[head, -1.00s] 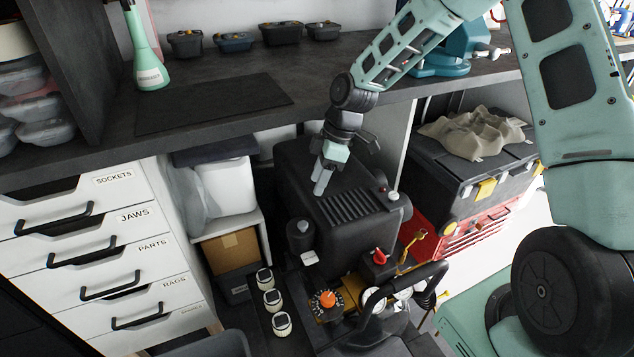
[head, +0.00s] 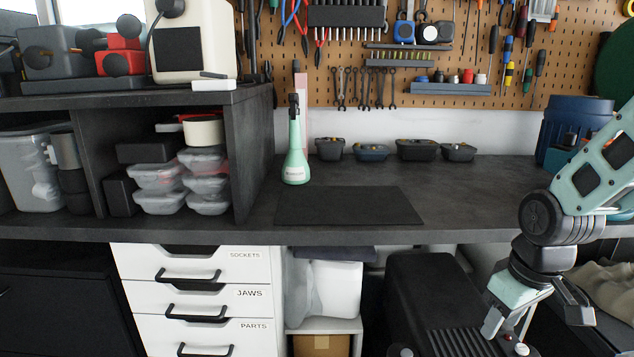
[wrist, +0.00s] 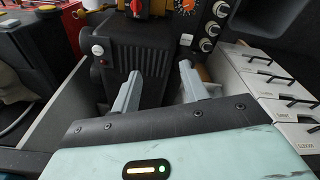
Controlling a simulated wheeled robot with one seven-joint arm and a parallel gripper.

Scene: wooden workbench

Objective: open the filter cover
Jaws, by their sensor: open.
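I cannot tell for certain which part is the filter cover. My gripper (head: 508,328) is open and empty, pointing down at the machine's right side in the head view. In the wrist view my gripper (wrist: 161,70) has its two grey fingers spread in front of the machine's dark ribbed body (wrist: 155,52). I see no contact, though the gap is hard to judge.
The bench top (head: 350,228) overhangs just behind the machine. A white drawer unit (head: 215,300) and a shelf with a white bin (head: 335,290) stand left of it. In the wrist view, an orange dial (wrist: 186,5) and several white-capped knobs (wrist: 207,44) lie beyond the fingers.

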